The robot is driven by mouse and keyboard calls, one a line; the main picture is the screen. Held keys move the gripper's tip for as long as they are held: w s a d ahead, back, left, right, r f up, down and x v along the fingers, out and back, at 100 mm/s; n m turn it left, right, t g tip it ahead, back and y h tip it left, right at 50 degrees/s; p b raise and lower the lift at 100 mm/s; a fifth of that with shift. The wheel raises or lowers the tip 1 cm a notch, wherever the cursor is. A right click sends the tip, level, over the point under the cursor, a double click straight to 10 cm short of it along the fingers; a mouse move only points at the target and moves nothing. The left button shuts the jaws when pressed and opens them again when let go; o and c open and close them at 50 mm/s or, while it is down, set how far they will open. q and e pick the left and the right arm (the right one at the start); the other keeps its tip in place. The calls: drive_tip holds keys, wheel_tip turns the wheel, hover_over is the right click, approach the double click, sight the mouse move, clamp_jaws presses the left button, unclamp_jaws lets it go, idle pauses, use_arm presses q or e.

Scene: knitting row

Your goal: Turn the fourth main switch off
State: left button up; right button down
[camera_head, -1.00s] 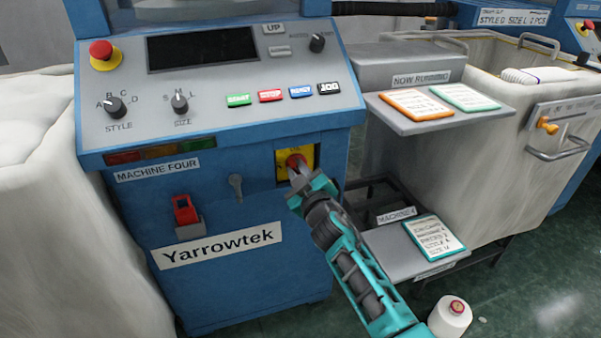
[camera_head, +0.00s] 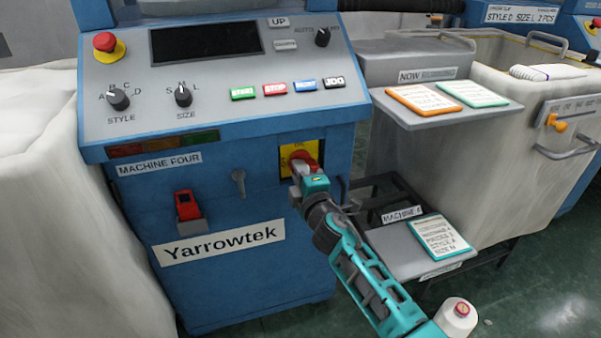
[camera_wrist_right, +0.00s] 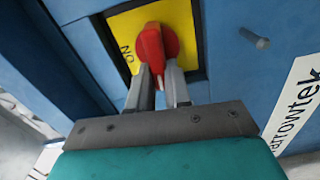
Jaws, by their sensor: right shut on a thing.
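The main switch of machine four is a red rotary knob (camera_head: 302,160) on a yellow plate (camera_head: 287,160), on the blue cabinet front below the console's right side. In the right wrist view the red knob (camera_wrist_right: 156,55) stands on its yellow plate (camera_wrist_right: 125,30), with "NO" lettering partly visible. My right gripper (camera_wrist_right: 162,80) is shut on the knob, one finger on each side of its grip. In the head view my right gripper (camera_head: 301,172) reaches it from below right and hides part of it. My left gripper is out of view.
Left of the switch are a grey key-like part (camera_head: 239,183) and a red switch (camera_head: 187,206). Above is the console with an emergency stop (camera_head: 105,43), coloured buttons and dials. A shelf (camera_head: 440,122) with cards juts out at right. A lower shelf (camera_head: 395,250) stands near my forearm.

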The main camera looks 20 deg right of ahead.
drive_tip(key=shift+n, duration=0.6)
drive_tip(key=c, duration=1.1)
unclamp_jaws()
drive_tip(key=shift+o, duration=0.2)
drive_tip(key=shift+s, duration=0.1)
drive_tip(key=s+p, duration=0.1)
drive_tip(key=s, duration=1.1)
drive_tip(key=shift+s+d+p, duration=0.2)
drive_tip(key=shift+s+p, duration=0.1)
drive_tip(key=shift+s, duration=0.05)
